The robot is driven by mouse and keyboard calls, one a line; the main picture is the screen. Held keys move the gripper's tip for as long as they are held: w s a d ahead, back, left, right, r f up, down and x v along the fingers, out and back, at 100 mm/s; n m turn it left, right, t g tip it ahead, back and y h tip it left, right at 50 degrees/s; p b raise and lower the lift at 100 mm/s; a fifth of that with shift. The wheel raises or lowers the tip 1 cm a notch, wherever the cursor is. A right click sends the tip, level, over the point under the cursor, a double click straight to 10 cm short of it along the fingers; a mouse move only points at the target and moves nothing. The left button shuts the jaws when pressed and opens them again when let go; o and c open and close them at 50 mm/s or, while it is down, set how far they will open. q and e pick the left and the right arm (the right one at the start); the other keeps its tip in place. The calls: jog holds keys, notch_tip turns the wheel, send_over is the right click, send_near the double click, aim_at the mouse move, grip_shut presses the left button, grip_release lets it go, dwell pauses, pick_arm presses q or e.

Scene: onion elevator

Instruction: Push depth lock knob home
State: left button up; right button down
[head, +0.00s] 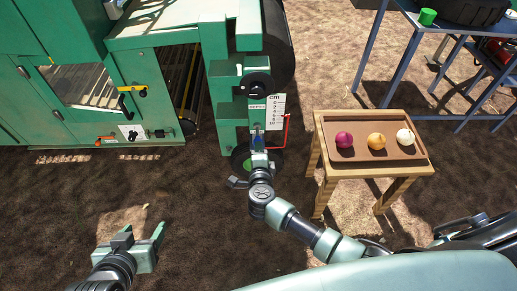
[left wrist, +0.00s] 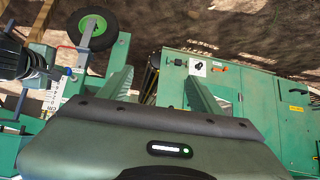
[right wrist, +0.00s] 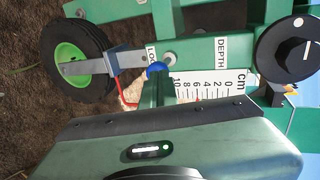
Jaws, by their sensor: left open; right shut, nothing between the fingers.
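In the head view my right arm reaches to the machine below the white cm scale (head: 276,111). My left gripper (head: 141,240) is open and empty, low over the soil, away from the knob. Its parted fingers (left wrist: 160,88) also show in the left wrist view.
A black depth dial (right wrist: 292,50) sits at the scale's zero end. A green-hubbed wheel (right wrist: 75,62) and a red bent rod (right wrist: 122,92) are near the knob. A wooden stand (head: 345,166) with a tray of three onions is right of my right arm. Open soil surrounds my left gripper.

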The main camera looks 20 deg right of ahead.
aim_at(258, 138)
jog(key=w+p, duration=0.1)
jog(key=w+d+p, duration=0.1)
jog(key=w, duration=0.1)
jog(key=shift+w+r, duration=0.1)
jog(key=shift+r, duration=0.1)
pick_arm(q)
jog(key=s+a+f+g, duration=0.1)
jog(key=s+f+g, duration=0.1)
jog(key=s, duration=0.3)
jog(key=s+a+f+g+y, duration=0.1)
jog(key=s+a+f+g, duration=0.1)
jog(key=s, duration=0.3)
jog(key=shift+s+a+g, duration=0.15)
jog(key=shift+s+g, duration=0.1)
jog(key=shift+g, duration=0.55)
pick_arm(e)
jog(key=shift+w, duration=0.1)
pick_arm(q)
jog(key=shift+r, duration=0.1)
